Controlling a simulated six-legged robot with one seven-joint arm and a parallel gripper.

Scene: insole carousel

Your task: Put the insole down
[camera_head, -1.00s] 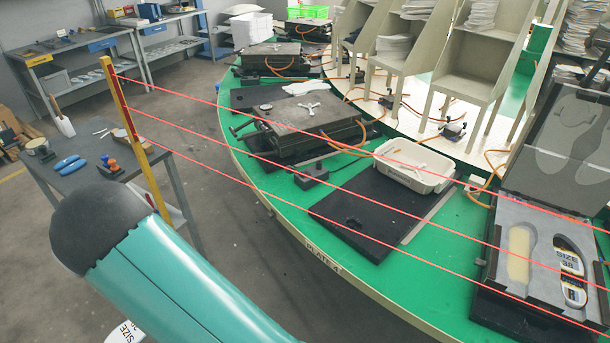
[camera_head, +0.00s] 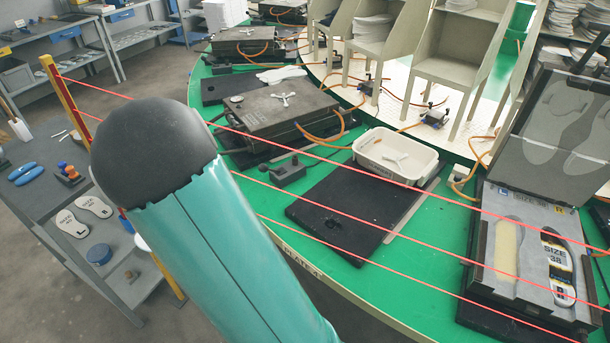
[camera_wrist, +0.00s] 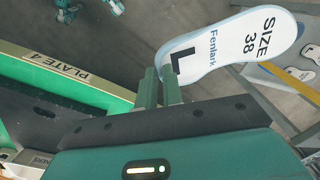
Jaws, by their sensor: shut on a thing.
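In the wrist view my gripper (camera_wrist: 161,84) is shut on a white insole (camera_wrist: 218,47) by the end marked "L". The insole reads "SIZE 38" and "Fenlark" and sticks out past the fingers over the grey floor. The gripper and held insole are hidden in the head view, where only my arm shows. An open mould (camera_head: 491,250) marked "SIZE 38" lies at the right, lid up. Its left foot shape (camera_head: 506,249) is pale yellow; a black and white insole marked "SIZE 38" (camera_head: 557,265) lies in its right one.
The green carousel (camera_head: 405,265) carries a closed mould (camera_head: 275,112), a dark plate (camera_head: 345,212) and a white tub (camera_head: 395,172). Red lines cross in front. A grey table (camera_head: 30,165) stands left, with two white insoles (camera_head: 80,215) on its lower shelf. "PLATE 4" marks the carousel rim (camera_wrist: 55,67).

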